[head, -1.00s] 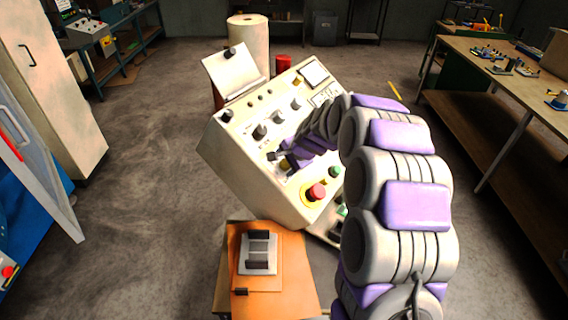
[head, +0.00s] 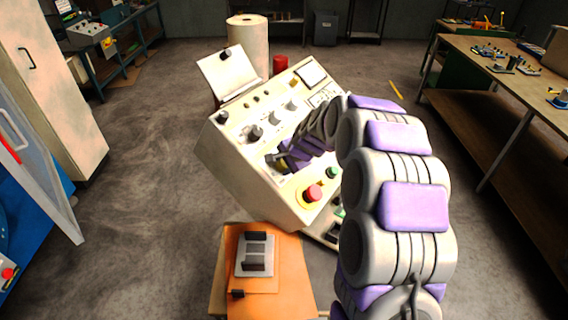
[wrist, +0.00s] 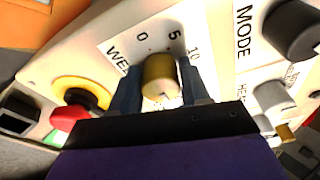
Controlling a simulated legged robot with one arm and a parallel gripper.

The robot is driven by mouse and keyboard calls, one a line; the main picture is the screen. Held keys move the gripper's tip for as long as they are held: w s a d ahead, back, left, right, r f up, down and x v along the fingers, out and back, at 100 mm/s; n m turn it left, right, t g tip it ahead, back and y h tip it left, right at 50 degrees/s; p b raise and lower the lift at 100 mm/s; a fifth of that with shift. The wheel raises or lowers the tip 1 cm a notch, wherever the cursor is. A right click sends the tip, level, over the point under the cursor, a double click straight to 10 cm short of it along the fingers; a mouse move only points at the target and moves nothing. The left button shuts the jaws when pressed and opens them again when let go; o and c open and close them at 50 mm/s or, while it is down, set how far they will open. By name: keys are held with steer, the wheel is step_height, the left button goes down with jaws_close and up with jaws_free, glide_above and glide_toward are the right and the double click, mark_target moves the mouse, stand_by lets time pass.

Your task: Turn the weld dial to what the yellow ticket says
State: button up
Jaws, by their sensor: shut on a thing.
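The weld dial (wrist: 158,76) is a brass-yellow knob on the cream control panel, with 0, 5 and 10 printed beside it and a partly covered "WEL" label. A pale mark shows on the knob, but I cannot tell its exact setting. My gripper (wrist: 160,82) is shut on the dial, one finger on each side. In the head view, my gripper (head: 281,161) reaches the panel's lower middle and mostly hides the dial. I cannot make out a yellow ticket or its writing.
A red stop button (head: 313,193) on a yellow ring sits close to the dial. A MODE knob (wrist: 292,30) and a grey knob (wrist: 275,97) are on its other side. An orange board (head: 280,285) with a grey fixture (head: 255,253) stands below the panel.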

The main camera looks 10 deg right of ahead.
steer(key=shift+w+d+r+n, duration=0.15)
steer(key=shift+n, duration=0.15)
steer(key=n+b, duration=0.2)
steer(key=shift+w+d+n+t, duration=0.1)
steer(key=shift+d+n+t, duration=0.1)
steer(key=shift+n+t, duration=0.1)
steer(key=shift+c, duration=0.3)
steer(key=n+y+b, duration=0.1)
steer(key=n+b, duration=0.2)
steer(key=shift+n, duration=0.4)
steer(key=shift+n+t+b, duration=0.3)
steer(key=shift+n+b, duration=0.35)
steer(key=shift+n, duration=0.15)
steer(key=o, duration=0.9)
steer(key=shift+s, duration=0.2)
steer(key=shift+o, duration=0.7)
